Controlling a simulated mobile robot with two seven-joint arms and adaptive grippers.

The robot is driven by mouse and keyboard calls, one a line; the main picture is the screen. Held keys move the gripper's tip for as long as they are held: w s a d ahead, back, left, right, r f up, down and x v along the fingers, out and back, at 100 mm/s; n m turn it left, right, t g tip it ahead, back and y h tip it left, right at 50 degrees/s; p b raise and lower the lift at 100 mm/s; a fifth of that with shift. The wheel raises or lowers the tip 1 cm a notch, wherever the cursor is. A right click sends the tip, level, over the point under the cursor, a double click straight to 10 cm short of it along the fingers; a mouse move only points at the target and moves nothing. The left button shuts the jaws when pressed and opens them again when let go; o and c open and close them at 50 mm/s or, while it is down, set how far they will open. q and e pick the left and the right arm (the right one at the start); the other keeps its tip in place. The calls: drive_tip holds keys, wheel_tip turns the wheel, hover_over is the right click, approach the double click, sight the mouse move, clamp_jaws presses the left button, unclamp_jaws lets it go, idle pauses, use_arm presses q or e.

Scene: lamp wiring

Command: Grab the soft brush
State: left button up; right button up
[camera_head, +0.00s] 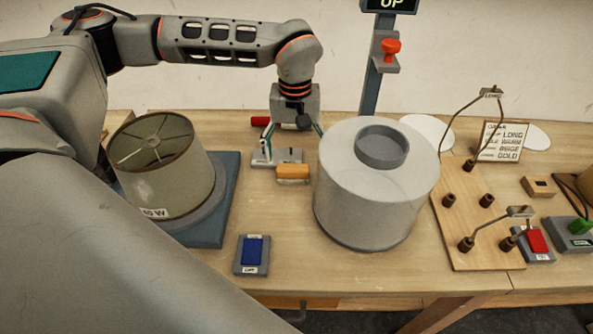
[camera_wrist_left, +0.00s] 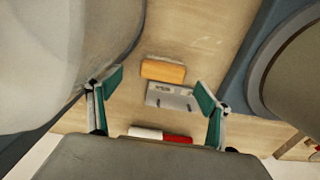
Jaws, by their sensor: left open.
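An orange block with a pale edge (camera_head: 293,172), which looks like the soft brush, lies on the table between the lampshade and the white drum. It also shows in the left wrist view (camera_wrist_left: 163,70), beyond a small grey plate. My left gripper (camera_head: 293,146) points down behind the orange block, with its fingers spread and nothing between them. In the left wrist view the open fingers (camera_wrist_left: 160,88) stand on either side of the grey plate, and the block is just ahead of them. My right gripper is not in view.
The grey plate (camera_head: 287,156) and a red-and-white cylinder (camera_wrist_left: 160,134) lie close to the block. A large white drum (camera_head: 362,195) stands close right, a beige lampshade (camera_head: 165,180) on a blue base left. A blue switch (camera_head: 252,252) sits in front. Bare table lies between.

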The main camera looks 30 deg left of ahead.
sight(293, 167)
use_arm(q)
drive_tip(key=f, duration=0.6)
drive_tip(key=shift+a+f, duration=0.2)
drive_tip(key=shift+a, duration=0.2)
drive_tip(key=c, duration=1.2)
